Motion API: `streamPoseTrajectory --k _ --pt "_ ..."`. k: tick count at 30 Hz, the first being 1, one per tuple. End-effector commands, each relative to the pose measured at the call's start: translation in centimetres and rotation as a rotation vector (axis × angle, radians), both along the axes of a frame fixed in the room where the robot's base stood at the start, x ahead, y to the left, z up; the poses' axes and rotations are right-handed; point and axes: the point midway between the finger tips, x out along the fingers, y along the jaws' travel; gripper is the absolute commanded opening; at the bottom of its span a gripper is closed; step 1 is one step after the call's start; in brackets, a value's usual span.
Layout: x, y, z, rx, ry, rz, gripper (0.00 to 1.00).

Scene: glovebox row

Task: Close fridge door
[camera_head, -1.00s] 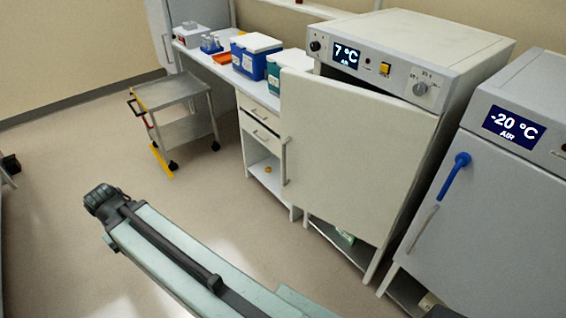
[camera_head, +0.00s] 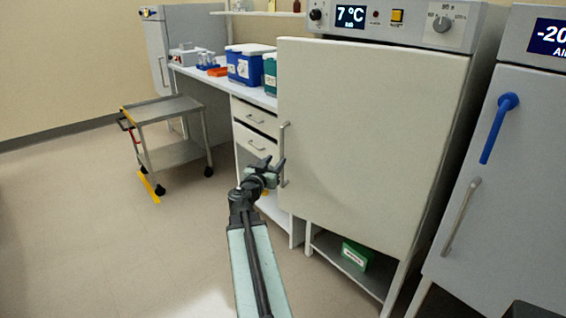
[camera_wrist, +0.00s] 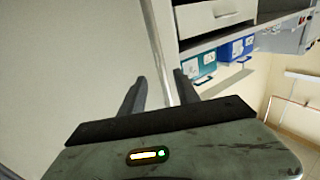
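The fridge door (camera_head: 370,140) is a large cream panel below the 7 °C display. Its left edge stands out past the cabinet body, so it looks ajar, hinged at the right. Its vertical handle (camera_head: 285,150) is near the left edge. My gripper (camera_head: 272,168) is close to the lower end of this handle; contact cannot be told. In the wrist view, my gripper (camera_wrist: 159,76) has its two fingers apart. The door face (camera_wrist: 70,60) fills the left there, and its pale edge shows beyond and between the fingers.
A grey -20 °C unit (camera_head: 500,200) with a blue lever stands at the right. A bench with drawers (camera_head: 256,130) and blue boxes (camera_head: 246,65) is left of the fridge. A trolley (camera_head: 170,110) stands further left. The floor at left is clear.

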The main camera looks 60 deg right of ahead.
Motion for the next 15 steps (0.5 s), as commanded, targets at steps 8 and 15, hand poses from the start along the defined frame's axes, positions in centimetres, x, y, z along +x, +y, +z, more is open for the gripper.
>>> streamPoseTrajectory --k 8,15 --pt "0.6 -2.8 0.1 0.002 0.001 -0.002 0.38" --pt "1.4 -7.0 0.1 0.002 0.001 -0.001 0.38"
